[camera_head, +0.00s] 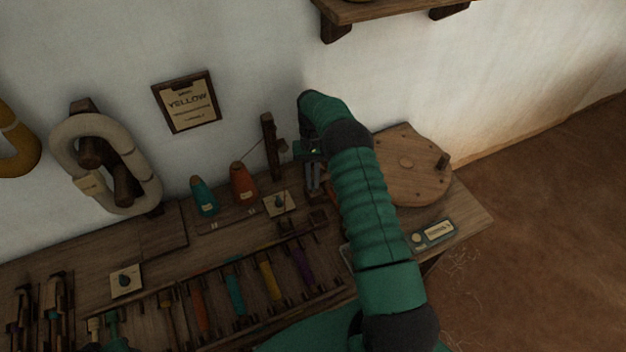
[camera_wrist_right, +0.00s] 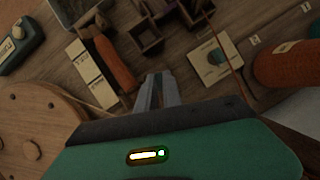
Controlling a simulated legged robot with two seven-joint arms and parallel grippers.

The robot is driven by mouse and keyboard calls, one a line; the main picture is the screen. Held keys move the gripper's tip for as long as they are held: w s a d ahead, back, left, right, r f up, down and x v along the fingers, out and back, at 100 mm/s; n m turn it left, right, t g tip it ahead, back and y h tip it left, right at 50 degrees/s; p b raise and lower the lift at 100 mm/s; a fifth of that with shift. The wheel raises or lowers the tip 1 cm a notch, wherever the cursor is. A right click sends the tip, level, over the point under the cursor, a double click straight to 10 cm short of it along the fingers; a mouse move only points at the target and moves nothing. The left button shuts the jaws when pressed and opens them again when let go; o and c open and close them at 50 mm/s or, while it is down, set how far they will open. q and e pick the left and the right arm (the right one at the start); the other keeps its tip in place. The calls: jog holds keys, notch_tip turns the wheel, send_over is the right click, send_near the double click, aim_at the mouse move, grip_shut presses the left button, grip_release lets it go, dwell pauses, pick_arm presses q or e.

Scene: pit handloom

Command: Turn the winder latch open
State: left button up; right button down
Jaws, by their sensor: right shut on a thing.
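The winder shows as a round wooden disc (camera_head: 405,165) with a small peg near its rim, on the right end of the bench. In the right wrist view its rim (camera_wrist_right: 40,125) is at the left. An orange handle (camera_wrist_right: 115,60) beside cream label plates (camera_wrist_right: 95,78) may be the winder latch; I cannot be sure. My right gripper (camera_head: 313,185) reaches down left of the disc. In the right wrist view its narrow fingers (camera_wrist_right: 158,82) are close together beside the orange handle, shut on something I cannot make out.
A card with a teal knob (camera_head: 280,203), a teal cone (camera_head: 204,198) and an orange cone (camera_head: 243,183) stand left of the gripper. A rack of coloured bobbins (camera_head: 235,290) lies in front. A labelled grey device (camera_head: 433,235) lies near the bench's right edge.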

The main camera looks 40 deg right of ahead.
jog(key=shift+w+n+g+h, duration=0.15)
jog(key=shift+n+h, duration=0.25)
jog(key=shift+n, duration=0.65)
jog(key=shift+w+n+g+h, duration=0.15)
jog(key=shift+n+h, duration=0.25)
jog(key=shift+n, duration=0.65)
jog(key=shift+s, duration=0.1)
jog(key=c, duration=1.7)
grip_release()
jog(key=shift+o, duration=1)
jog(key=shift+f, duration=0.1)
jog(key=v, duration=0.7)
jog(key=shift+d, duration=0.15)
